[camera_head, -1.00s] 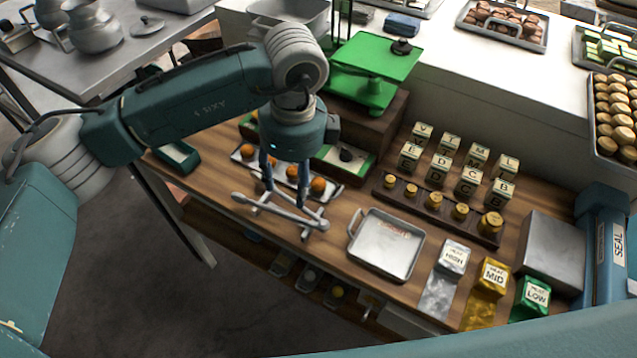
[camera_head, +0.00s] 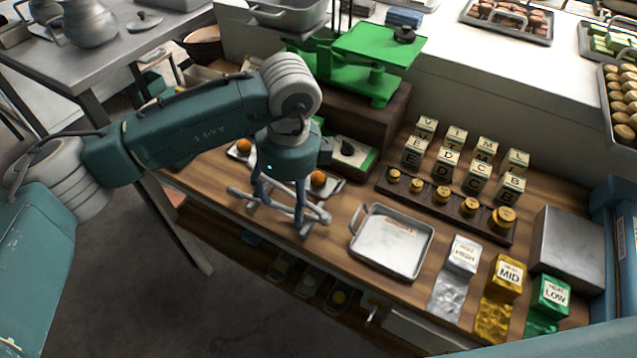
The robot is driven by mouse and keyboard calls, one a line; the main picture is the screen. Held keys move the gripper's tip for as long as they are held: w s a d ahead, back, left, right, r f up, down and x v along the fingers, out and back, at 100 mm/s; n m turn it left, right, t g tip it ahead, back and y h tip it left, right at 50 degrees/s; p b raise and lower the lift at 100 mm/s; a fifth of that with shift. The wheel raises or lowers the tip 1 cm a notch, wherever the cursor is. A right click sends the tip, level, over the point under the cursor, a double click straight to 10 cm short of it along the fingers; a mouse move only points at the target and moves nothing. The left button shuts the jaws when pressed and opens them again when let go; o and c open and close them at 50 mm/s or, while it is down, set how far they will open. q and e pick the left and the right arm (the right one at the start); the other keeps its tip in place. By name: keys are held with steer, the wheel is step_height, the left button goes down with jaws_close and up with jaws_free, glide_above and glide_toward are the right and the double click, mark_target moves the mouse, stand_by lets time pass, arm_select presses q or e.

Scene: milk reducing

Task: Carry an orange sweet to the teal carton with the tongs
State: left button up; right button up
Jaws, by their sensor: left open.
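My left gripper (camera_head: 278,205) points down over the silver tongs (camera_head: 313,216), near the front edge of the wooden bench. Its fingers are apart, around or beside the tongs' arms; contact is unclear. Orange sweets lie on a pale tray (camera_head: 336,187) behind the gripper. One sweet (camera_head: 244,146) shows left of the wrist and another (camera_head: 318,179) shows to its right; the wrist hides the middle of the tray. The teal carton at the bench's left end is mostly or wholly hidden behind my left arm. My right gripper is out of view.
A green scale (camera_head: 375,65) stands on a wooden block behind the sweets. A metal tray (camera_head: 391,243) lies right of the tongs. Brass weights (camera_head: 441,195), letter blocks (camera_head: 440,168) and bags marked HIGH, MID and LOW (camera_head: 551,296) fill the right side.

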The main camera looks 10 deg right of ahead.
arm_select(q)
steer(key=shift+o, duration=1.3)
steer(key=shift+s+f, duration=0.15)
steer(key=shift+f, duration=0.45)
steer(key=shift+d, duration=0.2)
steer(key=c, duration=1)
steer(key=shift+o, duration=0.2)
steer(key=shift+r, duration=0.15)
steer(key=shift+w, duration=0.2)
steer(key=shift+r, duration=0.25)
step_height(320, 180, up, 12)
steer(key=p, duration=0.5)
steer(key=shift+f, duration=0.15)
steer(key=shift+a, duration=0.15)
